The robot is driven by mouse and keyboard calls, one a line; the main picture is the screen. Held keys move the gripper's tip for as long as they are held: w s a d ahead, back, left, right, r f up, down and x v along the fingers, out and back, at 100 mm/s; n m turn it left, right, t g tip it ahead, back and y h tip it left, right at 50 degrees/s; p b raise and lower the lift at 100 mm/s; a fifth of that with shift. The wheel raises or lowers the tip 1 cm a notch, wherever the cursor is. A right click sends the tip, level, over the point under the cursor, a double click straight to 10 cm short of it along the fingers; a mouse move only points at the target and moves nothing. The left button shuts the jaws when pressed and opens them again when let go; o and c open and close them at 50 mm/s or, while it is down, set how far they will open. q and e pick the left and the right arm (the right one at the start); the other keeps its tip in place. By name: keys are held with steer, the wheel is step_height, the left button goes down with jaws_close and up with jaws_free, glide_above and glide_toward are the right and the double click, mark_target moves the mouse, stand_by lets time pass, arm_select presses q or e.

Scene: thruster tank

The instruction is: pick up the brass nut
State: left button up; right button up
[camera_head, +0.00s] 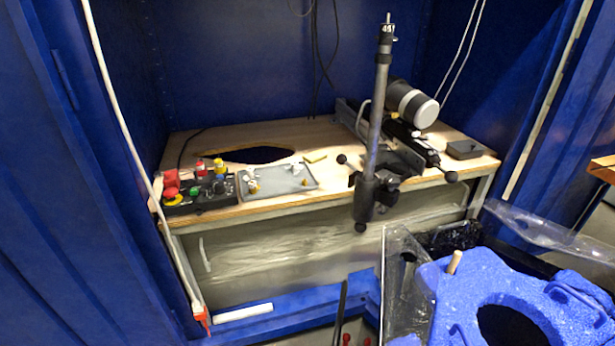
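A grey tray (277,181) lies on the wooden workbench (345,140), left of its middle. Small metal parts lie in it. A small brass-coloured piece (305,183) is near the tray's right end, and another (253,188) is near its left end. They are too small to tell which is the brass nut. A flat yellow piece (315,157) lies on the bench just behind the tray. Neither of my grippers is in view.
A control box (199,193) with red, green and yellow buttons stands left of the tray. A dark hole (258,155) is behind the tray. A grey upright post (377,110) and a black-and-white cylinder (411,103) stand to the right. A blue foam block (480,285) is at front right.

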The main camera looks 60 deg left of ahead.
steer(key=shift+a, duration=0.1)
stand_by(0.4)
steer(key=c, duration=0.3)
